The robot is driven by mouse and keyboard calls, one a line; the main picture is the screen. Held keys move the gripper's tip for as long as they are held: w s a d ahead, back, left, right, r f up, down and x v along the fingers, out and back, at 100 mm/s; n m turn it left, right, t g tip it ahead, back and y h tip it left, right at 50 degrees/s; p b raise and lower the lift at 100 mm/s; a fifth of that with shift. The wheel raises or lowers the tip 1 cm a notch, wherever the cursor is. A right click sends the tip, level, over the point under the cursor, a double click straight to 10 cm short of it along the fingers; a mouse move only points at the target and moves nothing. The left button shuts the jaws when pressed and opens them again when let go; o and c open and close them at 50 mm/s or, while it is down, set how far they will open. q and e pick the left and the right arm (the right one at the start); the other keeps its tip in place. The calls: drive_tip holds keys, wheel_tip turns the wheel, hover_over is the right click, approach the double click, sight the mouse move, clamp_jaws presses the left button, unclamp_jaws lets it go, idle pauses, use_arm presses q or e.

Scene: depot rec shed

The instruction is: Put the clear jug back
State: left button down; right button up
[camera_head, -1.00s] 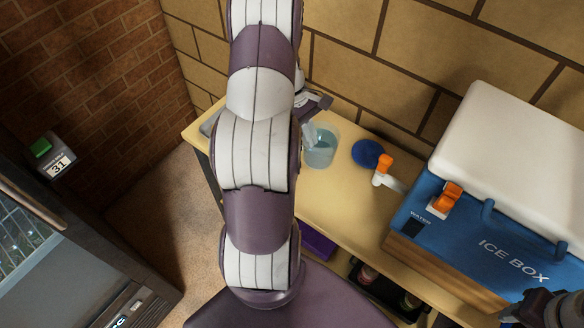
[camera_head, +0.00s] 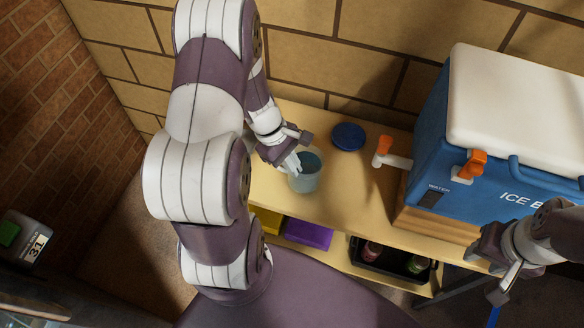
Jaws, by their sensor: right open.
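The clear jug (camera_head: 307,176) stands upright on the yellow bench top (camera_head: 350,195), with bluish contents or tint inside. My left gripper (camera_head: 291,163) is at its upper left side, with pale fingers at or very near the rim. I cannot tell whether they are closed on the jug, and its handle is not clearly seen. A round blue lid (camera_head: 348,136) lies on the bench behind and right of the jug. My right gripper (camera_head: 509,277) is open at the lower right, in front of the bench and away from the jug.
A blue ice box (camera_head: 440,160) with a white lid and orange-handled tap (camera_head: 383,150) stands on a wooden block at right. Below the bench top are a purple bin (camera_head: 308,233), a yellow bin (camera_head: 266,220) and a black crate (camera_head: 362,263) with bottles. A brick wall is behind.

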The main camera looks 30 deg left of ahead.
use_arm(q)
drive_tip(key=shift+f, duration=0.75)
drive_tip(key=c, duration=1.3)
unclamp_jaws()
drive_tip(key=shift+d, duration=0.1)
drive_tip(key=shift+c, duration=0.2)
drive_tip(key=w+v, duration=0.1)
drive_tip(key=v, duration=1)
drive_tip(key=s+d+r+m+y, duration=0.3)
drive_tip(key=d+m, duration=0.8)
drive_tip(key=m, duration=0.5)
drive_tip(key=shift+s+r+t+y+p, duration=0.2)
drive_tip(key=shift+s+t+y+p, duration=0.2)
drive_tip(key=shift+s+y, duration=0.4)
